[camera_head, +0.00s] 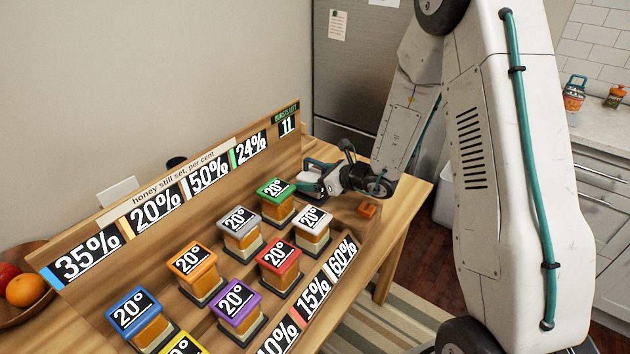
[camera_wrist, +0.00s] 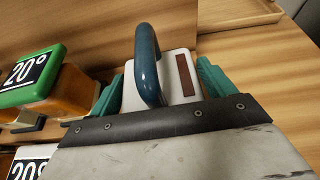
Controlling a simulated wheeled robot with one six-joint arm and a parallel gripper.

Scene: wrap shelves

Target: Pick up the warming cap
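The warming cap (camera_wrist: 182,82) is a white block with a dark blue arched handle and a brown strip on its face. In the wrist view it sits between the two teal fingers of my gripper (camera_wrist: 162,78), which lie close against its left and right sides. Whether they press on it I cannot tell. In the head view my gripper (camera_head: 313,179) is low over the table's far right end, just beyond the green-topped 20° jar (camera_head: 276,191). The cap's underside is hidden.
Several amber jars with coloured 20° lids stand in rows, including a white-lidded one (camera_head: 313,218). A wooden board with percent labels (camera_head: 203,175) runs behind them. A fruit bowl (camera_head: 20,310) is at left.

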